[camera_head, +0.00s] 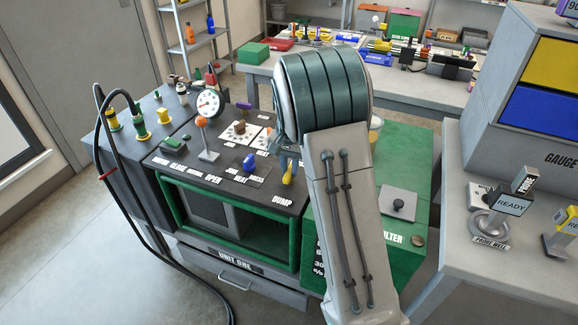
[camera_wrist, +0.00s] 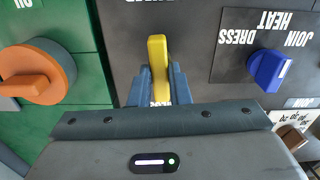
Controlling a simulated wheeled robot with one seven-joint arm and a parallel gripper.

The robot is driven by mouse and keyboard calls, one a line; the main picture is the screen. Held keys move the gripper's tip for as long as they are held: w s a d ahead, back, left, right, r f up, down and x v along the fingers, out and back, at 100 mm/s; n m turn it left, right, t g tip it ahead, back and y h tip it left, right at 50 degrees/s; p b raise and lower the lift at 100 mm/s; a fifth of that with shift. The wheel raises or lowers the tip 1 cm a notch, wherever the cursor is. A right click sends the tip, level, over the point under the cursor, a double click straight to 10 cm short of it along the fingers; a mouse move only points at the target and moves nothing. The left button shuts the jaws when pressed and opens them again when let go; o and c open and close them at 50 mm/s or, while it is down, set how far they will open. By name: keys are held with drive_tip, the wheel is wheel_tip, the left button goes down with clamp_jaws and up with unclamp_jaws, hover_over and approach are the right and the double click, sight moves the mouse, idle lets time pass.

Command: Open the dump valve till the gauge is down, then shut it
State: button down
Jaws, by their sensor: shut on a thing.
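The yellow dump valve handle (camera_head: 289,172) stands on the dark cart top beside the DUMP label. My gripper (camera_head: 287,158) comes down on it from above, with my arm covering what is behind. In the wrist view, the yellow handle (camera_wrist: 157,65) stands between the two blue fingers of my gripper (camera_wrist: 157,88), which are shut on it. The handle points roughly straight up in that picture. The round white gauge (camera_head: 209,103) stands at the cart's back left, its face in view but its needle too small to read.
A blue selector knob (camera_head: 249,162) sits close left of the dump handle. An orange-balled lever (camera_head: 202,123) stands near the OPEN label. In the wrist view an orange knob (camera_wrist: 38,72) is on the green panel. Black hoses (camera_head: 108,150) loop at the cart's left.

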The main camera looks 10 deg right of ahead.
sight(290, 171)
drive_tip(key=shift+w+r, duration=0.1)
drive_tip(key=c, duration=1.4)
unclamp_jaws()
drive_tip(key=shift+o, duration=0.2)
wheel_tip(290, 171, up, 14)
drive_tip(key=shift+p, duration=0.4)
drive_tip(key=s+r+n+t+p, duration=0.1)
drive_tip(key=s+n+p, duration=0.3)
drive_tip(key=s, duration=2.4)
drive_tip(key=shift+a+r+n+t, duration=0.3)
drive_tip(key=shift+r+n+t, duration=0.1)
drive_tip(key=shift+n+t, duration=0.6)
